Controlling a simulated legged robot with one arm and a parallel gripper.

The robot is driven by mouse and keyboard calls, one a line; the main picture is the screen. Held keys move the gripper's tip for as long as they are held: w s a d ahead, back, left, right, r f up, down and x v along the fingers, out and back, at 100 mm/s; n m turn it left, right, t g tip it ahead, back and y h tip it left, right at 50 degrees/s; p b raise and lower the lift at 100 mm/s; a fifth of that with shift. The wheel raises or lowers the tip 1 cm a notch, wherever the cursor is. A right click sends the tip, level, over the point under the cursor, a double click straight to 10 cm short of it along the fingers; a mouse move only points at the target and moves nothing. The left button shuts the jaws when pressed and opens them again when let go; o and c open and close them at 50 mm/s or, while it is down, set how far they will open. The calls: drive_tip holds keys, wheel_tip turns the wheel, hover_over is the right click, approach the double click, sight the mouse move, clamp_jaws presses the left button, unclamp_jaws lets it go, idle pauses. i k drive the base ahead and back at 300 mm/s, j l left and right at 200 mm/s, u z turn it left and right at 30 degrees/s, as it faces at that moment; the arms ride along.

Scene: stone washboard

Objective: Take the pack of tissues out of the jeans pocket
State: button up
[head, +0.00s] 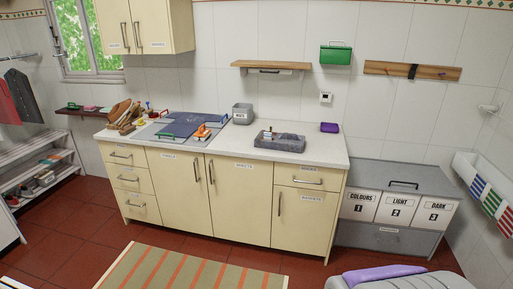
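A dark blue folded cloth (196,122), possibly the jeans, lies on the left part of the counter. It is too small to make out a pocket. A pack of tissues cannot be told apart from the small items around it. An orange object (202,132) sits at the cloth's right front side. My gripper is not in view.
The cream counter (310,148) carries a grey box (242,114), a dark tray (279,142) and a purple item (329,127). Labelled laundry bins (397,208) stand right. A striped rug (190,272) lies in front on red tiles. A grey and purple object (395,280) is bottom right.

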sight(267, 136)
drive_tip(key=i+j+z, duration=0.4)
drive_tip(key=i, duration=0.6)
drive_tip(key=i+j+z, duration=0.35)
drive_tip(key=i+j, duration=0.4)
drive_tip(key=i, duration=0.2)
drive_tip(key=i+j+z, duration=0.4)
drive_tip(key=i+j, duration=0.4)
drive_tip(key=j, duration=0.15)
